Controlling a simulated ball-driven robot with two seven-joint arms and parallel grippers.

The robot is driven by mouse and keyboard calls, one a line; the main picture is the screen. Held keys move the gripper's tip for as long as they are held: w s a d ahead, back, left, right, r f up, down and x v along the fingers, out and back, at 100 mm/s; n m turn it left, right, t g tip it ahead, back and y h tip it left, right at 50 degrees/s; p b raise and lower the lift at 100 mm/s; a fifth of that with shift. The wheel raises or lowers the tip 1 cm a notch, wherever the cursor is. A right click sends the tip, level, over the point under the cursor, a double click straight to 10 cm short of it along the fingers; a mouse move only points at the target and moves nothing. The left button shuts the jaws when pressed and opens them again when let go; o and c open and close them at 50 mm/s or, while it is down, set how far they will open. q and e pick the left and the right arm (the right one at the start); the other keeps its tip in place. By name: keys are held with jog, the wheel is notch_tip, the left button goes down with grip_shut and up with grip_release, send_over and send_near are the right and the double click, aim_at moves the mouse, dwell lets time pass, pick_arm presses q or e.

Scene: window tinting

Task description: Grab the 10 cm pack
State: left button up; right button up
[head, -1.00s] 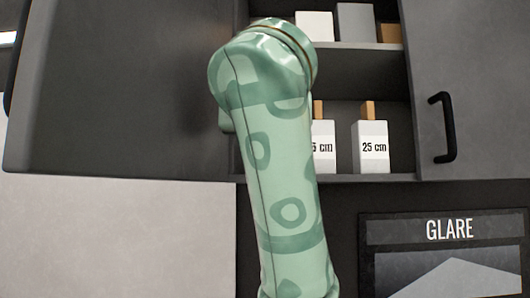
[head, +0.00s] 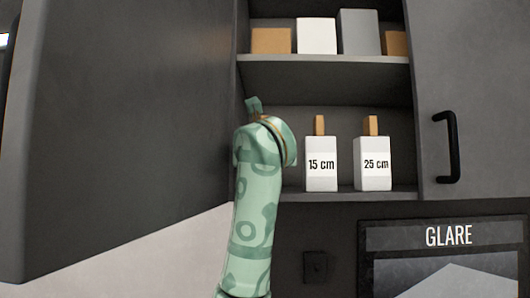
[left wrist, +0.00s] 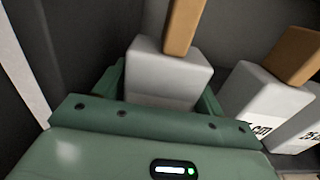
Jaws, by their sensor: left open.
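In the left wrist view a white pack (left wrist: 165,72) with an orange-brown top stands upright between the two green fingers of my left gripper (left wrist: 160,98). The fingers are open, one on each side of it. I cannot tell whether they touch it, and its label is hidden. In the head view my left arm covers this pack and most of the left gripper (head: 254,104), at the left end of the lower shelf. To the right stand the 15 cm pack (head: 321,178) and the 25 cm pack (head: 372,176). My right gripper is not in view.
The open cabinet door (head: 120,130) stands close on the left of my arm. The lower shelf (head: 340,193) has bare room right of the 25 cm pack. Boxes (head: 316,37) stand on the upper shelf. The right door (head: 470,100) has a black handle (head: 446,147).

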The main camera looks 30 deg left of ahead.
pick_arm(q)
jog(key=shift+x, duration=0.9)
jog(key=shift+s+d+f, duration=0.1)
jog(key=shift+d, duration=0.05)
jog(key=shift+c, duration=0.3)
jog(key=shift+s, duration=0.1)
jog(key=c, duration=0.5)
jog(key=shift+c, duration=1.3)
